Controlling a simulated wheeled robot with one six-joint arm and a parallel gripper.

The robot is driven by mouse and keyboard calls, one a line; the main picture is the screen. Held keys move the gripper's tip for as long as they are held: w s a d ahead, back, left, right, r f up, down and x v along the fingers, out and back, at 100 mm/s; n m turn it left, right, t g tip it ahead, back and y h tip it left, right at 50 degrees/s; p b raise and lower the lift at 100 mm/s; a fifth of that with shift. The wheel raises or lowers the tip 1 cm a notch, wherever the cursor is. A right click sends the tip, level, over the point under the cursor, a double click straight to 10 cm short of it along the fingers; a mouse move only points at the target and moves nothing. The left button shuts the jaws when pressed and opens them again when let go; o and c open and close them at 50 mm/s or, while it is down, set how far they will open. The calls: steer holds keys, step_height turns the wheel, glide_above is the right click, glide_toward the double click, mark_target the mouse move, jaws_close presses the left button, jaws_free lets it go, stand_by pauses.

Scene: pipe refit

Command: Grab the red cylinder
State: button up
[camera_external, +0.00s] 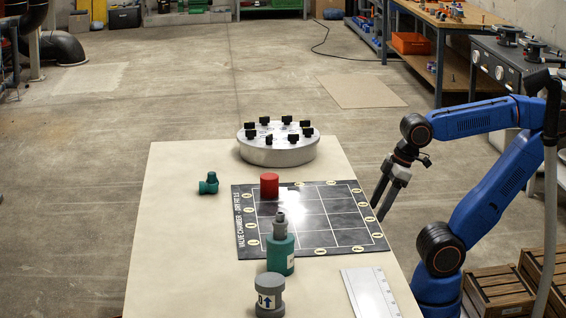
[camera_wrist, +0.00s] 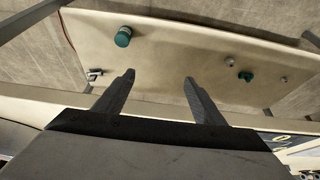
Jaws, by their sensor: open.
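The red cylinder (camera_external: 269,186) stands upright near the back left corner of the dark gridded mat (camera_external: 312,236) on the cream table. My gripper (camera_external: 378,210) is at the table's right edge, to the right of the red cylinder and clear of it, with its fingers pointing down. It is open and empty. In the wrist view my gripper (camera_wrist: 159,76) shows its two fingers apart with nothing between them. The red cylinder is not visible in the wrist view.
A round metal flange (camera_external: 278,152) with black knobs sits behind the mat. A green fitting (camera_external: 208,184) lies to the left. A green valve part (camera_external: 281,252), a grey capped part (camera_external: 269,297) and a white plate (camera_external: 369,293) are in front. The wrist view shows a green cylinder (camera_wrist: 123,37) on a pale surface.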

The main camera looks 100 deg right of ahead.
step_height(320, 180, up, 31)
steer(key=n+g+h, duration=0.1)
steer(key=n+g, duration=0.3)
steer(key=n, duration=1.5)
glide_above(270, 175)
steer(key=s+a, duration=0.2)
steer(key=a, duration=0.1)
steer(key=shift+n+g, duration=0.3)
steer(key=shift+n, duration=0.3)
steer(key=f, duration=0.6)
steer(key=w+d+f, duration=0.1)
steer(key=f, duration=1)
steer(key=shift+w+d+f, duration=0.25)
steer(key=shift+w+f, duration=0.1)
steer(key=shift+w+d+f, duration=0.1)
steer(key=shift+d+f, duration=0.15)
steer(key=shift+f, duration=0.65)
steer(key=shift+w+d+f, duration=0.1)
steer(key=shift+d+f, duration=0.1)
steer(key=shift+f, duration=0.75)
steer(key=shift+d+f, duration=0.25)
steer(key=shift+f, duration=0.65)
